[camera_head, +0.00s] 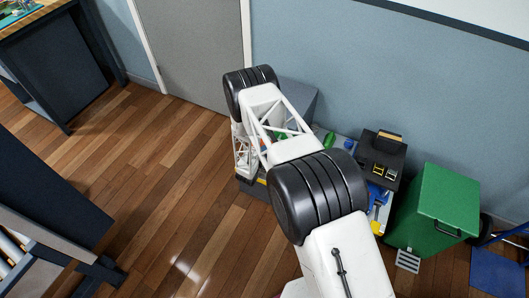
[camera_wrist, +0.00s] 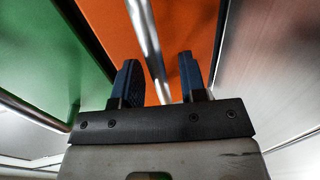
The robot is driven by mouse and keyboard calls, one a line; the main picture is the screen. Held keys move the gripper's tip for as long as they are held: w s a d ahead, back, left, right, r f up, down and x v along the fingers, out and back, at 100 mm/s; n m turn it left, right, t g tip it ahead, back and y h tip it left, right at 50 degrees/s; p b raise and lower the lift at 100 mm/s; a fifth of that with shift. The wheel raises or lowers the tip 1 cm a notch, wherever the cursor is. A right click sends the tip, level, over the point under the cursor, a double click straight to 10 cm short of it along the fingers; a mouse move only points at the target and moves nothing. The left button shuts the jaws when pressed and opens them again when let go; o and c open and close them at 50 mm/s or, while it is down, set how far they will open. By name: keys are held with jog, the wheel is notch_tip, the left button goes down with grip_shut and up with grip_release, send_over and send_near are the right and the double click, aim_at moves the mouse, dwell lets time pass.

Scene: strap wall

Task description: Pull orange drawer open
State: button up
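The orange drawer (camera_wrist: 105,25) fills the upper middle of the wrist view, its front very close to my gripper. A silver bar handle (camera_wrist: 144,25) runs down across the orange front. My gripper (camera_wrist: 158,62) is open, with its two dark fingers on either side of the bar. Gaps show between the bar and both fingers. In the head view my arm stretches away from me, and neither the gripper nor the orange drawer can be made out.
In the wrist view a green panel (camera_wrist: 45,60) lies left of the orange front and a greyish panel (camera_wrist: 270,70) lies right. In the head view a green box (camera_head: 435,205) and a black toolbox (camera_head: 382,155) stand right of my arm. The wooden floor (camera_head: 150,165) at left is clear.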

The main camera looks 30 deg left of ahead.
jog(key=shift+w, duration=0.2)
grip_shut()
jog(key=shift+s, duration=0.1)
jog(key=f+v, duration=0.1)
jog(key=v, duration=0.7)
jog(key=f+v, duration=0.2)
jog(key=v, duration=0.7)
jog(key=shift+s+f, duration=0.25)
jog(key=shift+s, duration=0.3)
grip_release()
